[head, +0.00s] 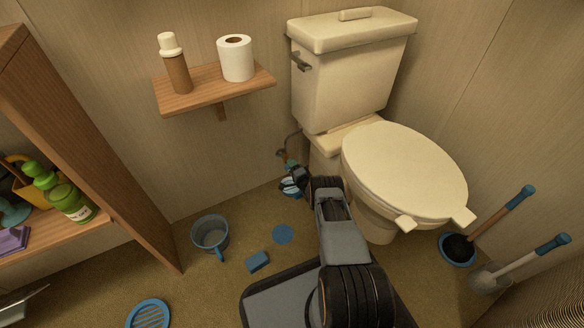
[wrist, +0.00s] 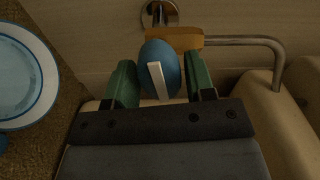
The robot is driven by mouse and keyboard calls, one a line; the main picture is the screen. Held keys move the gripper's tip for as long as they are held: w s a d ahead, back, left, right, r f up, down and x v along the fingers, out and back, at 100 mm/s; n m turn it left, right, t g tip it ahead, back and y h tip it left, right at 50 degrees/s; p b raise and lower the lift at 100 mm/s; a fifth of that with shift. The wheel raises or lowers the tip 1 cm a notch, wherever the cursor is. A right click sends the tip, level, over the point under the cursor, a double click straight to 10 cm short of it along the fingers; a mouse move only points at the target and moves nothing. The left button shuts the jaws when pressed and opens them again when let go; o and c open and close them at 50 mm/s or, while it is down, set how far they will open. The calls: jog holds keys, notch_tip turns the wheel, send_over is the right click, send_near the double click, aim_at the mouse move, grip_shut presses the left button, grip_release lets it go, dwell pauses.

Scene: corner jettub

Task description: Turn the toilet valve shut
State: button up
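The toilet valve has a blue oval knob (wrist: 160,68) with a white stripe, in front of an orange-brown fitting (wrist: 176,39) on the wall pipe. My gripper (wrist: 160,80) has its two green fingers on either side of the knob, left and right, very close to its sides. Whether both fingers press on it is unclear. In the head view my gripper (head: 291,170) is low by the wall, left of the toilet (head: 350,75), and the knob is hard to make out there. The white stripe leans slightly from upright.
A metal supply pipe (wrist: 240,40) bends down on the right. A blue and white round dish (wrist: 25,75) lies close on the left. A mug (head: 210,234), blue block (head: 258,262) and blue disc (head: 283,234) lie on the floor. A wall shelf (head: 210,92) hangs above.

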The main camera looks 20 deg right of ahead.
jog(key=shift+o, duration=1)
jog(key=shift+s+r, duration=0.1)
jog(key=s+d+p, duration=0.1)
jog(key=s+p, duration=0.5)
jog(key=s, duration=0.7)
jog(key=shift+s+d, duration=0.25)
jog(key=shift+d, duration=0.05)
